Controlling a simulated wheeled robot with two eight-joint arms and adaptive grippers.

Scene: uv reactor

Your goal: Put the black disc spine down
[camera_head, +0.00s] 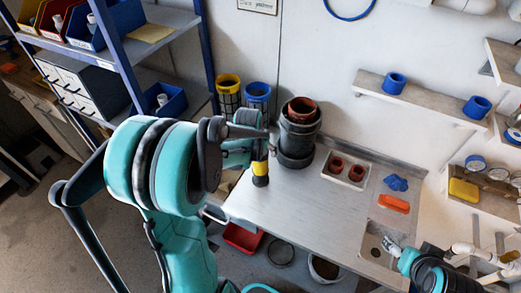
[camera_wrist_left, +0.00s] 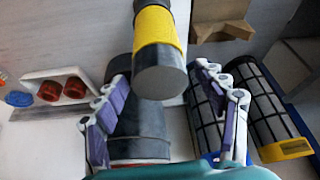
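A dark cylinder with a yellow band (camera_head: 260,169) shows at the counter's left side in the head view, just below my left gripper (camera_head: 256,145). It may be the black disc spine; no discs can be made out. In the left wrist view the banded cylinder (camera_wrist_left: 158,28) lies between my left gripper's (camera_wrist_left: 168,85) purple-padded fingers, which are spread with visible gaps on both sides. Whether it rests on the counter cannot be told. My right gripper (camera_head: 391,246) is by the sink, its fingers too small to read.
A black pot stack (camera_head: 298,137) with a red-brown pot stands behind on the counter (camera_head: 285,205). Yellow-rimmed (camera_head: 229,87) and blue-rimmed (camera_head: 258,92) baskets stand at its left. A tray (camera_head: 346,170) holds two red-brown pots. The counter's front middle is clear.

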